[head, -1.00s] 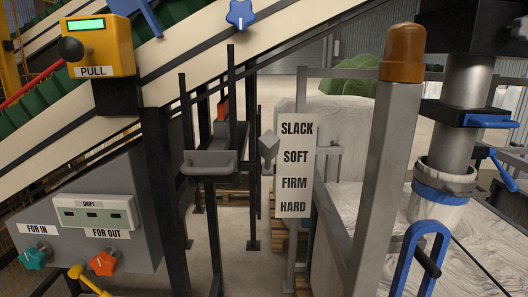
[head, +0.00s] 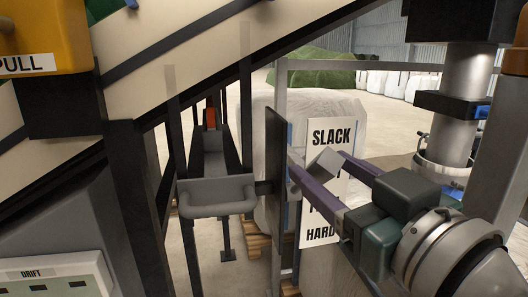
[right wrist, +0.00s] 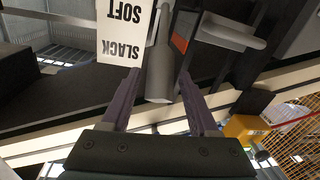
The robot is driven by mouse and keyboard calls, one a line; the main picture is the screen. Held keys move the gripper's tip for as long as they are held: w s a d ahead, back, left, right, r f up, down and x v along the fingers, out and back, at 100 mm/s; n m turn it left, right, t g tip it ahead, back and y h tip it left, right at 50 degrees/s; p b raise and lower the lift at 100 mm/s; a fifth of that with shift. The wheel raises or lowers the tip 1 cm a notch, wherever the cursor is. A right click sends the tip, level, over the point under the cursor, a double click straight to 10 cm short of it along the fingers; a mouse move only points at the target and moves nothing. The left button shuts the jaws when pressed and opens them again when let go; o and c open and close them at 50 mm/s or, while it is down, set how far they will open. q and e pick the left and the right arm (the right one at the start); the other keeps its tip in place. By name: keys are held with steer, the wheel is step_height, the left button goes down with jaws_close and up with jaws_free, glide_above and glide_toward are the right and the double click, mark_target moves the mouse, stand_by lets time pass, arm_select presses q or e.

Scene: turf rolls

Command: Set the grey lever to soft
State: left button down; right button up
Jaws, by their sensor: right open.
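The sign reads SLACK at the top and HARD at the bottom; the middle words are mostly covered by the lever and my gripper. My right gripper (head: 316,164) reaches in from the right, its purple fingers open on either side of the lever. In the right wrist view the lever (right wrist: 160,70) is a grey bar between the two spread fingers (right wrist: 160,78). I cannot tell whether either finger touches it. My left gripper is not in view.
A grey tray with a rounded front bar (head: 217,194) stands left of the sign. A dark upright plate (head: 275,190) is close by the fingertips. A yellow PULL box (head: 40,30) and a DRIFT panel (head: 50,277) are at the left.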

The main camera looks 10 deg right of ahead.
steer(key=shift+w+a, duration=0.2)
steer(key=shift+w, duration=0.95)
steer(key=shift+w+a, duration=0.2)
steer(key=shift+w, duration=0.9)
steer(key=shift+c, duration=0.3)
jaws_close()
